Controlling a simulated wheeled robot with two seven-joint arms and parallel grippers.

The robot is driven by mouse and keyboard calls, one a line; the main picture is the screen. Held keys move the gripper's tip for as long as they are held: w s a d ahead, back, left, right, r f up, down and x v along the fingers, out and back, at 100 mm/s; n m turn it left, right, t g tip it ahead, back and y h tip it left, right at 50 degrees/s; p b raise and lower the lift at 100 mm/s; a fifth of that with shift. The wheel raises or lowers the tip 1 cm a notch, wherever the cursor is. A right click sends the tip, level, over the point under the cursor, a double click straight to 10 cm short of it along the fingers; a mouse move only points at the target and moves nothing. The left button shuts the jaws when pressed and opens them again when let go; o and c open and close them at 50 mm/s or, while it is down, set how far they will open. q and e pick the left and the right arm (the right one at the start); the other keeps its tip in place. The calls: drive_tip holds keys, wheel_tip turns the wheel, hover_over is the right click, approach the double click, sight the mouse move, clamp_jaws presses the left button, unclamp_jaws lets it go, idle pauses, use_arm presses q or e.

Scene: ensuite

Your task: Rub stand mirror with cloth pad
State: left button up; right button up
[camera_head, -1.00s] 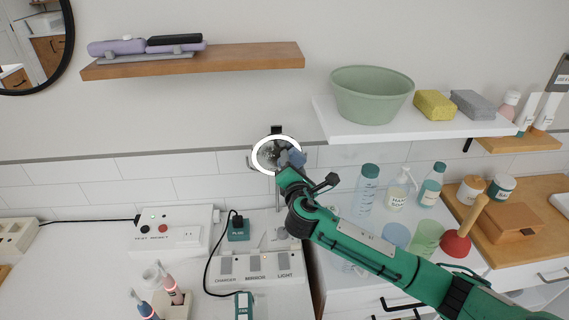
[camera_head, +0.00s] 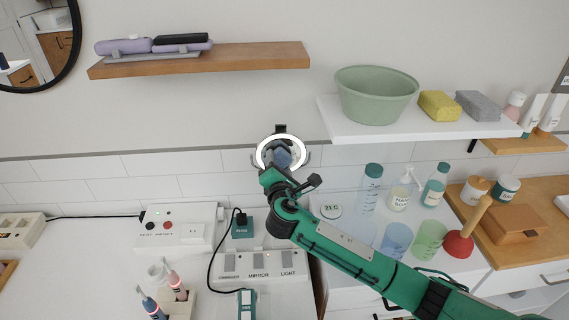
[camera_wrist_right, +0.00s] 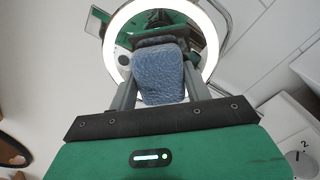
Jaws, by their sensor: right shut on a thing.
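The stand mirror (camera_head: 262,153) is round with a lit white ring and stands on the counter against the tiled wall. Its lit ring also shows in the right wrist view (camera_wrist_right: 207,38). My right gripper (camera_head: 281,164) is in front of the mirror, shut on the blue cloth pad (camera_wrist_right: 158,74). The pad lies over the lower middle of the mirror face in the wrist view; I cannot tell whether it touches the glass. My arm hides the mirror's stand. My left gripper is not in view.
A switch panel (camera_head: 262,265) and a white power box (camera_head: 178,228) stand on the counter. A wooden shelf (camera_head: 245,57) and a white shelf (camera_head: 420,127) with a green basin (camera_head: 376,94) are above. Bottles and cups stand right, with a plunger (camera_head: 460,243).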

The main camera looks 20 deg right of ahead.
sight(296, 153)
drive_tip(key=a, duration=0.1)
drive_tip(key=a+p, duration=0.1)
drive_tip(key=a+r, duration=0.1)
drive_tip(key=shift+w, duration=0.35)
drive_tip(key=shift+s+d+p, duration=0.25)
drive_tip(key=shift+d+p, duration=0.15)
drive_tip(key=shift+d, duration=0.6)
drive_tip(key=shift+s+d+p, duration=0.25)
drive_tip(key=shift+d+p, duration=0.1)
drive_tip(key=shift+d, duration=0.6)
drive_tip(key=shift+s+d+p, duration=0.2)
drive_tip(key=shift+d+p, duration=0.05)
drive_tip(key=shift+d, duration=0.8)
drive_tip(key=shift+s+d+p, duration=0.15)
drive_tip(key=shift+d+p, duration=0.05)
drive_tip(key=shift+d, duration=0.8)
drive_tip(key=shift+w+a, duration=0.3)
drive_tip(key=shift+a, duration=1.05)
drive_tip(key=shift+w+a, duration=0.25)
drive_tip(key=shift+a, duration=1.15)
drive_tip(key=shift+w+a, duration=0.3)
drive_tip(key=shift+a, duration=1.05)
